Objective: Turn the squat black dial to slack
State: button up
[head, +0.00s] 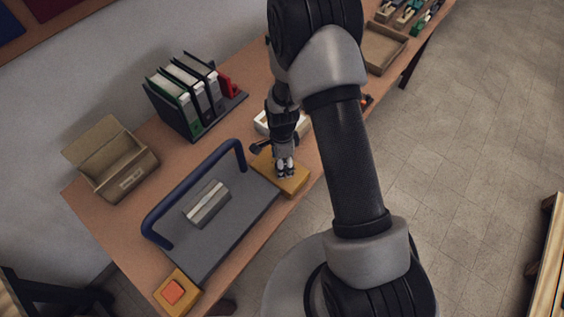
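My gripper (285,172) points down over a yellow-orange block (297,187) at the right end of a grey plate. The fingertips look close together at the block's top, but they are too small to tell whether they are open, shut or holding something. I cannot make out the squat black dial for certain; it may be hidden under or behind my gripper. A small dark knob-like shape (256,147) shows just left of my gripper, and I cannot tell whether it belongs to the gripper or to the block. No slack marking is readable.
The grey plate (235,222) carries a blue bar handle (190,190) and a pale ribbed block (207,204). A yellow block with an orange button (172,291) is at the near corner. Binders (185,95), an open cardboard box (115,165) and a white tray (262,124) stand behind.

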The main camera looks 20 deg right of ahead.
jog(key=shift+f, duration=0.1)
jog(key=shift+c, duration=0.3)
jog(key=c, duration=1)
